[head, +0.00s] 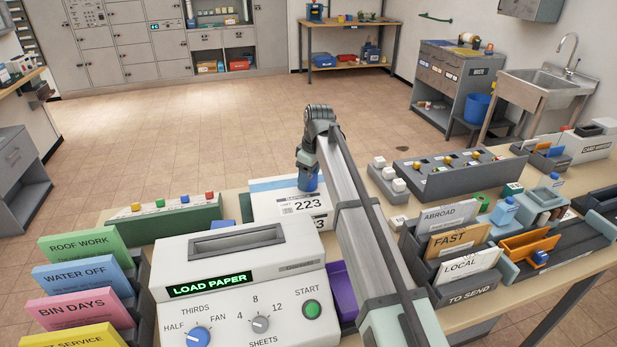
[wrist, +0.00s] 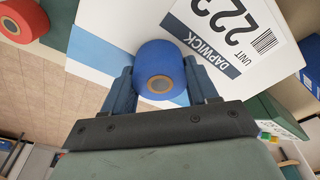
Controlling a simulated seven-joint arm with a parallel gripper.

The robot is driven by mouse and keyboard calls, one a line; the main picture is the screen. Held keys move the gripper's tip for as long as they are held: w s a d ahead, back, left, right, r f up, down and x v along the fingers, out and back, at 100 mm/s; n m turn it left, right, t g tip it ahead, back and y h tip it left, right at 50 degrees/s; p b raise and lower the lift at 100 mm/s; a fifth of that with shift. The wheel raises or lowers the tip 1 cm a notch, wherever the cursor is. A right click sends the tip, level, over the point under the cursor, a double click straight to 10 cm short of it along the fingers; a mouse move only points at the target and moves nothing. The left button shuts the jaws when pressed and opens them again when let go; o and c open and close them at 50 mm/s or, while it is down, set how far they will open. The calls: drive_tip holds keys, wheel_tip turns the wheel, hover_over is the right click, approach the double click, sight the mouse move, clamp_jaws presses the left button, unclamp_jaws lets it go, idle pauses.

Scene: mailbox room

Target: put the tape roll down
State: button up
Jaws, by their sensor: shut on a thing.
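The blue tape roll (wrist: 158,72) sits between the two fingers of my gripper (wrist: 162,88) in the wrist view, with its pale core facing the camera. My gripper is shut on it. In the head view, my gripper (head: 307,172) points down at the white parcel marked 223 (head: 262,209), and the blue roll (head: 307,184) shows at its tip. The parcel's label (wrist: 235,30) reads DAPWICK UNIT 223 in the wrist view. I cannot tell whether the roll touches the parcel.
A LOAD PAPER machine (head: 240,275) stands in front of the parcel. A green tray with coloured pegs (head: 165,222) is left, and a grey switch box (head: 460,175) is right. A TO SEND letter rack (head: 450,270) stands front right. A red round thing (wrist: 22,20) shows in the wrist view.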

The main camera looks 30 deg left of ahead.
sight(314, 178)
drive_tip(key=o, duration=1.1)
drive_tip(key=r, duration=0.4)
drive_tip(key=d+r, duration=0.1)
drive_tip(key=r, duration=0.7)
drive_tip(key=shift+d, duration=0.4)
drive_tip(key=shift+o, duration=0.4)
